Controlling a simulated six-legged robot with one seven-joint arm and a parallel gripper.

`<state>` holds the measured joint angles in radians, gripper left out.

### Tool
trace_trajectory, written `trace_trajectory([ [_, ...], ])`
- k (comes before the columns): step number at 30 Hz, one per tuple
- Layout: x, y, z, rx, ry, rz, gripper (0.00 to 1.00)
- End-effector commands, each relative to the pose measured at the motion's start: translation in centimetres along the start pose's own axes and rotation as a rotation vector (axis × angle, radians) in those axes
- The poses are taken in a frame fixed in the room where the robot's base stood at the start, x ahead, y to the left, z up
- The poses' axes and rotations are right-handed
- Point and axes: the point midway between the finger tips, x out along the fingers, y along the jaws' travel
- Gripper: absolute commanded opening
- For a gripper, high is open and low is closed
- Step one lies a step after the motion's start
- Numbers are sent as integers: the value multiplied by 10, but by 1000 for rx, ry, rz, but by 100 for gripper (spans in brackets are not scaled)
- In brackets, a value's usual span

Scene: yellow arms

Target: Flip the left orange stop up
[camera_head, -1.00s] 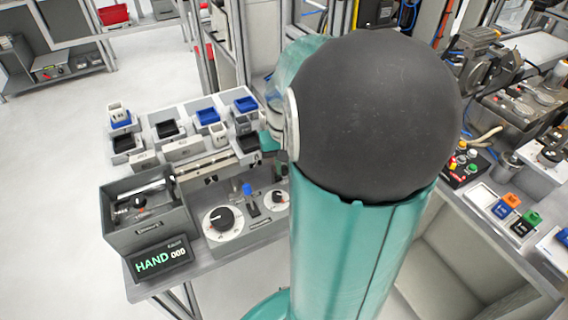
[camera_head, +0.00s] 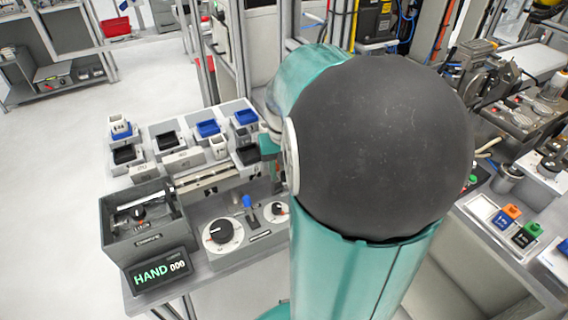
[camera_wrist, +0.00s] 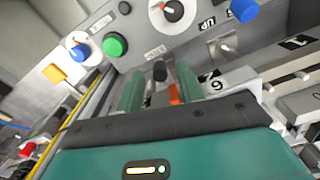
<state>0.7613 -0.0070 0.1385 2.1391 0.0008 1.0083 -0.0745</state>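In the wrist view, my gripper (camera_wrist: 160,78) shows as two green fingers standing apart, with a gap between them. A small orange piece (camera_wrist: 174,94), which may be the left orange stop, shows in that gap close to the right finger. I cannot tell whether they touch, or whether the piece is up or down. A dark rounded knob (camera_wrist: 159,71) shows between the fingertips. In the head view my arm hides the gripper, and I cannot make out any orange stop there.
The wrist view shows a panel with a green button (camera_wrist: 115,45), a blue knob (camera_wrist: 244,10), a dial (camera_wrist: 173,10) and an orange-yellow square (camera_wrist: 54,73). In the head view, a grey box (camera_head: 145,225), a HAND display (camera_head: 160,269) and blue and black trays (camera_head: 208,128) crowd the bench.

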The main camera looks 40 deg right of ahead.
Motion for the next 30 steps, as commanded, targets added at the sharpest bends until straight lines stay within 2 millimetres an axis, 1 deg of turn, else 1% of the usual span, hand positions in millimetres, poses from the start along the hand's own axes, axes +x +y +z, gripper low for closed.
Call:
trace_trajectory([
  [2, -4, 0, 0, 0, 1, 0, 38],
  [5, -15, 0, -1, 0, 3, 1, 38],
  [8, -33, -1, -1, -2, 4, 0, 38],
  [15, -86, -1, -1, -1, 6, 0, 38],
  [18, -107, 0, -1, 0, 3, 0, 38],
  [21, -123, 0, -1, -1, 4, 0, 38],
  [25, -135, 0, -1, -1, 2, 0, 38],
  [30, -138, 0, -1, 0, 0, 0, 38],
])
